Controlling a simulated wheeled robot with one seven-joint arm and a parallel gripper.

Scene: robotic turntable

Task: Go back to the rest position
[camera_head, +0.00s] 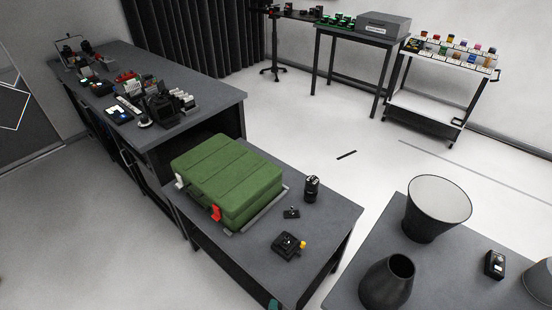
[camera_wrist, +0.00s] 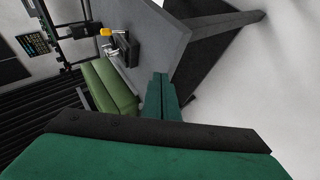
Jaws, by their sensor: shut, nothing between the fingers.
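My gripper (camera_wrist: 161,82) shows in the wrist view as two teal fingers pressed together, with nothing between them. A small teal piece at the bottom edge of the head view looks like part of my gripper; the rest of it lies outside that view. The gripper is beside the grey table (camera_head: 330,222), apart from the things on it as far as I can see. The green case (camera_head: 228,180) lies on that table, and it also shows in the wrist view (camera_wrist: 108,88), left of the fingers.
A white-topped dark lampshade-like vessel (camera_head: 437,208) and a dark vase (camera_head: 386,283) stand on the right table. Open floor (camera_head: 300,135) lies behind.

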